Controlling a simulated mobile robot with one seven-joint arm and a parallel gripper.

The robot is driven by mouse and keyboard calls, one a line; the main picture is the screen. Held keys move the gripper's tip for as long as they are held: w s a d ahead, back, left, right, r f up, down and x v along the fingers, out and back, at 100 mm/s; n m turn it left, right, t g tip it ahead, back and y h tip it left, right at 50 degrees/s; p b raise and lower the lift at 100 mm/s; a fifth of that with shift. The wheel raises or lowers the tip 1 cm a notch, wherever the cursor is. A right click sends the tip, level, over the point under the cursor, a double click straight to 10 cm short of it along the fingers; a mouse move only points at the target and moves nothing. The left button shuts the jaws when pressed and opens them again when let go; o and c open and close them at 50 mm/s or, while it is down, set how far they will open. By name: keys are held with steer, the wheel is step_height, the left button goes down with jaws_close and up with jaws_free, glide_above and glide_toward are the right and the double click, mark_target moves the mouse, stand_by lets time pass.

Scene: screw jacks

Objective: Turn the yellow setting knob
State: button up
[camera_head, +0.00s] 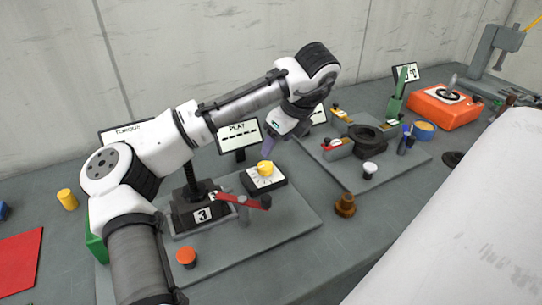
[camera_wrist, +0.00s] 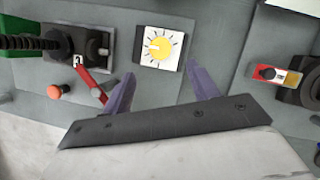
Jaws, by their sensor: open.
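The yellow setting knob (camera_head: 265,168) sits on a small dark box with a white dial face (camera_head: 264,178) on the grey baseplate. In the wrist view the yellow knob (camera_wrist: 158,47) shows from above, with black dial marks around it on a white square. My gripper (camera_head: 276,140) is above and just behind the knob in the head view. In the wrist view its two purple fingers (camera_wrist: 158,86) are spread apart with nothing between them. The knob lies beyond the fingertips, roughly in line with the gap, and apart from them.
A black screw jack marked 3 (camera_head: 202,215) with a red lever (camera_head: 243,200) stands left of the dial. An orange button (camera_head: 186,257) is in front. A display labelled PLAY (camera_head: 238,140) stands behind. Another baseplate with a black jack (camera_head: 367,138) lies to the right.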

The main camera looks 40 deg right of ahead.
steer(key=shift+v, duration=2.15)
